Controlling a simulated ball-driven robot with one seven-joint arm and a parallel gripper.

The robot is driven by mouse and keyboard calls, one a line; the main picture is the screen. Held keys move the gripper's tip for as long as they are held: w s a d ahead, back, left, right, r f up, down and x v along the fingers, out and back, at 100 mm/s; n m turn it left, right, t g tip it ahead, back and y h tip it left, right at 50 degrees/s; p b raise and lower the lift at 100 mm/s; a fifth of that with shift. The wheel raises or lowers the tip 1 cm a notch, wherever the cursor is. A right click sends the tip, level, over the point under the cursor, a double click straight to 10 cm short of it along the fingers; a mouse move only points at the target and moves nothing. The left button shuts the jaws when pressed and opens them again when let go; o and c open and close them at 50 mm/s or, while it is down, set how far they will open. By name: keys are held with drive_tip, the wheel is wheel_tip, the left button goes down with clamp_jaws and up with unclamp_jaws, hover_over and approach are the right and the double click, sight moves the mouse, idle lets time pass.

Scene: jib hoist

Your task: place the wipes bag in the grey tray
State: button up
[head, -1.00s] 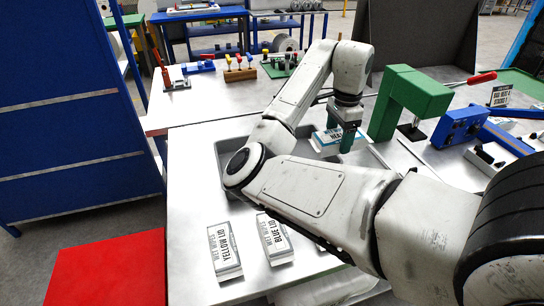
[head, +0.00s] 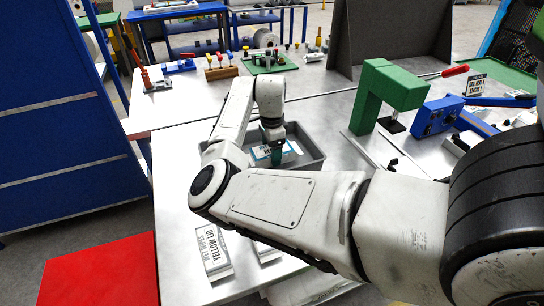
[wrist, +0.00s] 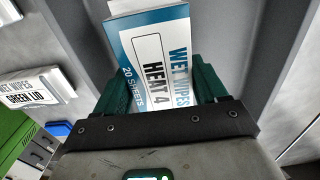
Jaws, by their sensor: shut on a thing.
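The wipes bag is a white and blue pack that reads "WET WIPES HEAT 4, 20 SHEETS" in the wrist view (wrist: 155,62). It also shows in the head view (head: 288,151). My gripper (head: 272,152) is shut on it, with a green finger on each side in the wrist view (wrist: 163,88). The grey tray (head: 316,158) lies on the bench below, and the bag is over or in its middle. I cannot tell whether the bag touches the tray floor. My arm hides the tray's left and near parts.
A green lid pack (wrist: 36,88) lies outside the tray. A green angled bracket (head: 382,88) and blue block (head: 438,115) stand to the right.

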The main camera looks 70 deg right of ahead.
drive_tip(key=shift+f+p, duration=0.3)
drive_tip(key=shift+f, duration=1.15)
drive_tip(key=shift+f, duration=0.15)
drive_tip(key=o, duration=1.1)
wheel_tip(320, 180, up, 12)
drive_tip(key=shift+r+b, duration=0.2)
drive_tip(key=shift+b, duration=0.7)
